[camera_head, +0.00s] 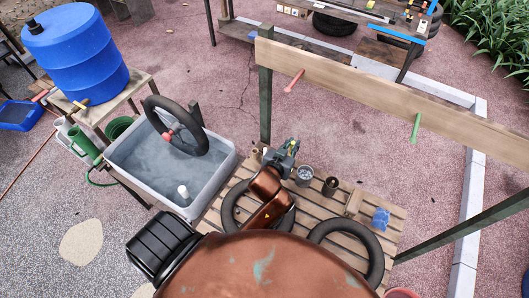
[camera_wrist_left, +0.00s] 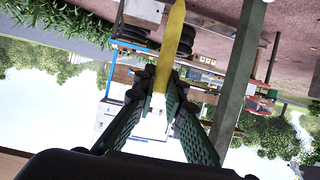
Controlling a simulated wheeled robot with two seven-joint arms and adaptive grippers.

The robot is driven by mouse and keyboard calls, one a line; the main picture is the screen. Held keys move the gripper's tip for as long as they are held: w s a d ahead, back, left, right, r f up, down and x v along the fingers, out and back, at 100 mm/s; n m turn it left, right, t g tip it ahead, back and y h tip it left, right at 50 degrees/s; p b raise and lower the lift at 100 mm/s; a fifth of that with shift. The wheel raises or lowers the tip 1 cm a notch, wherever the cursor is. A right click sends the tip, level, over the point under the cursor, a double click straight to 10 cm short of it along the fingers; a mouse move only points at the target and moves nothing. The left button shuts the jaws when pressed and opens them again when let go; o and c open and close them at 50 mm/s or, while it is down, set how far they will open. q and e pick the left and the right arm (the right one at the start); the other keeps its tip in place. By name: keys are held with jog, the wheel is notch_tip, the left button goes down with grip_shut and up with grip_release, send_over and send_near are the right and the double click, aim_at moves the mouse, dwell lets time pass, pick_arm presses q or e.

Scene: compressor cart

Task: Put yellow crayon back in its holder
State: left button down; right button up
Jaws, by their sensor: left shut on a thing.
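The yellow crayon (camera_wrist_left: 172,45) is long and pointed. In the wrist view it stands out from between the fingertips of my left gripper (camera_wrist_left: 160,82), which is shut on it. In the head view my left gripper (camera_head: 284,157) is above the back of the slatted bench, and only a small yellowish bit of the crayon (camera_head: 291,145) shows. Close to its right stand a grey round tin (camera_head: 304,174) and a dark brown cup (camera_head: 330,186). I cannot tell which, if either, is the crayon's holder. My right gripper is not in view.
The slatted bench (camera_head: 292,243) carries black tires (camera_head: 362,236) and a blue cloth-like item (camera_head: 380,218). A grey water tub (camera_head: 222,170) is left of my gripper. A wooden beam (camera_head: 350,83) with red and green pegs crosses behind, on a dark post (camera_head: 265,95).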

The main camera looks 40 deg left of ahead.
pick_arm(q)
jog(key=a+f+n+y+p, duration=0.2)
jog(key=a+f, duration=0.1)
jog(key=a, duration=0.6)
jog(key=a+f+n+g+y+p, duration=0.1)
jog(key=a+f+y+p, duration=0.1)
jog(key=a, duration=0.8)
jog(key=shift+w+f+n+p, duration=0.3)
jog(key=shift+w+f+n, duration=0.1)
jog(key=shift+f, duration=0.5)
notch_tip(320, 180, down, 10)
jog(key=b, duration=0.1)
jog(key=shift+r, duration=0.25)
jog(key=shift+f+b, duration=0.1)
jog(key=shift+b, duration=0.25)
